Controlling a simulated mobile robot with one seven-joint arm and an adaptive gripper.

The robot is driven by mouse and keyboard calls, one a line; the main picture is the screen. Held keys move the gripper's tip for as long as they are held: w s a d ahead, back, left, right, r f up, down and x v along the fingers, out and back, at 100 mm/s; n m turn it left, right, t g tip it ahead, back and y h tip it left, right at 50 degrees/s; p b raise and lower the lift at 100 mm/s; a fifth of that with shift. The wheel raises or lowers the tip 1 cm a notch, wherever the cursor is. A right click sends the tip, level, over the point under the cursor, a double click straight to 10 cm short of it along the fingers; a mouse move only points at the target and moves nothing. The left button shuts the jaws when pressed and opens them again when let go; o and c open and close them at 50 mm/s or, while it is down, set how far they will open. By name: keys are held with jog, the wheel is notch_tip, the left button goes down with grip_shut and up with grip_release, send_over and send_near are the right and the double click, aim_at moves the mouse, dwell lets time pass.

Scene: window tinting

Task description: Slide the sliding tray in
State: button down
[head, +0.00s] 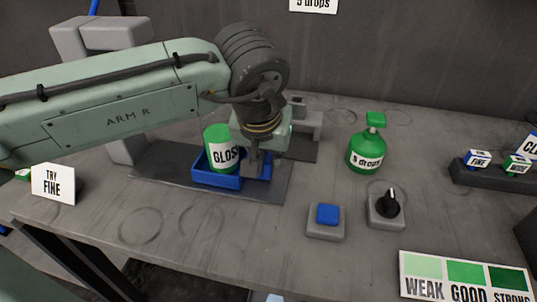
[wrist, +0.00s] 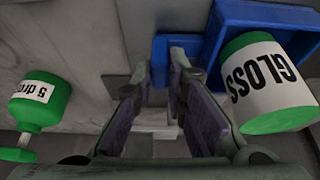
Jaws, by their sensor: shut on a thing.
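The blue sliding tray (head: 217,181) sits on a dark flat plate on the bench. A green can with a white GLOSS label (head: 222,152) stands in it; the can also shows at the right of the wrist view (wrist: 268,85). My gripper (head: 254,170) points down at the tray's right side. In the wrist view, my gripper (wrist: 160,68) has its fingers on either side of a blue tab (wrist: 161,48) beside the tray (wrist: 262,13), and is shut on this tray handle. My fingers hide part of the tab.
A green "5 drops" bottle (head: 366,153) stands to the right of the tray. A blue button (head: 327,215) and a black knob (head: 387,204) are nearer the front. A grey frame stands behind my arm. A "TRY FINE" card (head: 54,184) is at left. The front left bench is clear.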

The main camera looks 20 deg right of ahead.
dwell(0.5)
jog(key=p, duration=0.2)
send_over(208, 166)
jog(key=shift+w+r, duration=0.1)
dwell(0.4)
jog(key=c, duration=1.7)
grip_release()
jog(key=shift+a, duration=0.1)
jog(key=shift+o, duration=0.5)
jog(key=v, duration=1.1)
jog(key=shift+r, duration=0.4)
